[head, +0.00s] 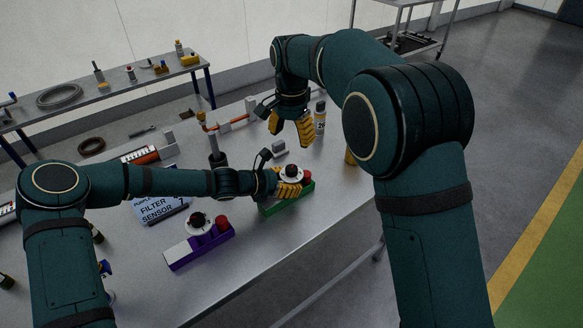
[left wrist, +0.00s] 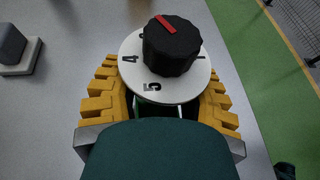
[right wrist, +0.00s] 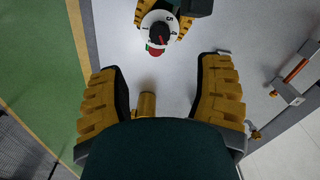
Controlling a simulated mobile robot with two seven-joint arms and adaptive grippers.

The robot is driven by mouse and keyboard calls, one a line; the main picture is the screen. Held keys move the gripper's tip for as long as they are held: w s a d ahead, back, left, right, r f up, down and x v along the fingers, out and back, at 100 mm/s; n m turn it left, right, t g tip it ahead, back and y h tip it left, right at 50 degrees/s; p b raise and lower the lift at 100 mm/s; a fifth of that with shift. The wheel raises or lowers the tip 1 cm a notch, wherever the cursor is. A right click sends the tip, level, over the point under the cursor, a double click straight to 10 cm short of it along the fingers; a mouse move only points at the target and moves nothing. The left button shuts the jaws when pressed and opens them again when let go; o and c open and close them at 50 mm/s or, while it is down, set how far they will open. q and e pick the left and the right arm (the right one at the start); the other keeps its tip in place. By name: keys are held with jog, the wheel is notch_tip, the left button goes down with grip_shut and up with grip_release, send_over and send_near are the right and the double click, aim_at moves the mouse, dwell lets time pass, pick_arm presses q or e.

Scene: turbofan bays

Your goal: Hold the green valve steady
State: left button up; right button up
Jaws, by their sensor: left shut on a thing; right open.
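The green valve has a green base (head: 272,210), a white numbered dial (left wrist: 183,88) with a black knob (left wrist: 172,46) bearing a red mark, and a red cap (head: 307,174) beside it. My left gripper (head: 288,188) is shut on the green valve just below the dial, its yellow fingers on either side. The fingers hide part of the base. My right gripper (head: 292,132) is open above the table, behind the valve in the head view. In the right wrist view, the valve's dial (right wrist: 158,30) lies beyond its open fingers, with nothing gripped.
A purple valve unit (head: 200,247) with a similar dial stands nearer on the table. A spray can (head: 320,117) stands close to my right gripper. A filter sensor box (head: 160,209) and a dark upright post (head: 216,152) are to the left. A brass cylinder (right wrist: 147,104) stands below my right gripper.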

aim_at(292, 168)
notch_tip(292, 168, down, 12)
jog(key=shift+r, duration=0.25)
dwell(0.3)
grip_shut()
